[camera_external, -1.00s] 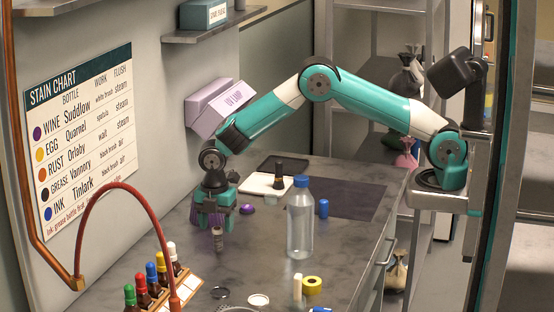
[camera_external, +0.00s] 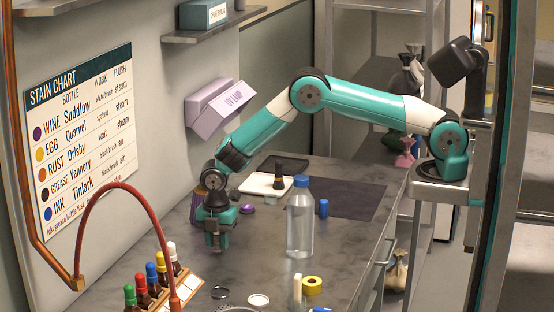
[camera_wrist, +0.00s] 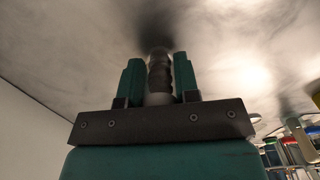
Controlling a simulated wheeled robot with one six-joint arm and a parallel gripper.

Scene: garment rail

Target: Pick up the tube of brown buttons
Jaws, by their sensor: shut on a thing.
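My gripper (camera_external: 217,243) points down low over the grey counter. In the wrist view its two green fingers (camera_wrist: 159,68) are shut on a small tube with dark, stacked contents (camera_wrist: 159,77), which looks like the tube of brown buttons. The tube stands between the fingers, with its shadow on the counter beyond. In the external view the gripper hides most of the tube, and I cannot tell whether it touches the counter.
A clear bottle with a blue cap (camera_external: 300,226) stands to the right. A purple ribbed cup (camera_external: 199,208) is behind the gripper. Dropper bottles in a rack (camera_external: 185,287) and a red hose (camera_external: 112,190) are front left. Yellow tape (camera_external: 312,285) lies front right.

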